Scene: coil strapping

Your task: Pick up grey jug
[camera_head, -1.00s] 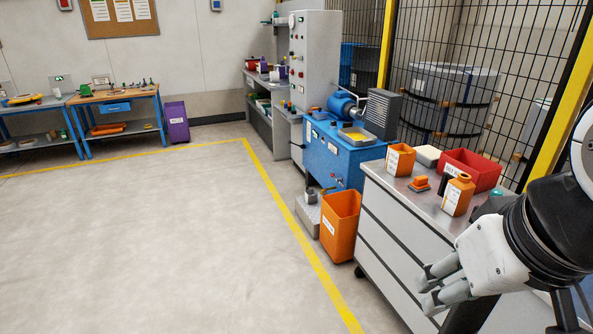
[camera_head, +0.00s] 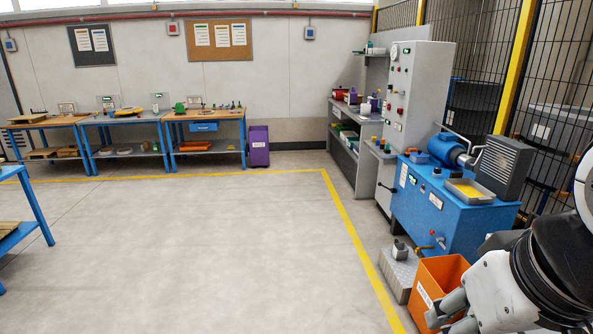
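A small grey vessel (camera_head: 399,250) with a dark top stands on a low metal step at the right, in front of the blue machine. It looks like the grey jug, but it is too small to be sure. My gripper (camera_head: 448,316) is at the lower right, with its fingers apart and nothing seen between them. It is in front of the orange bin in the picture and away from the grey vessel. The lower fingertip is partly cut off by the picture's edge.
The metal step (camera_head: 401,273) stands beside an orange bin (camera_head: 436,277) and the blue machine (camera_head: 437,208). A purple bin (camera_head: 258,147) and several workbenches line the back wall. A blue table leg (camera_head: 36,206) is at the left edge. The middle floor (camera_head: 200,240) is clear.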

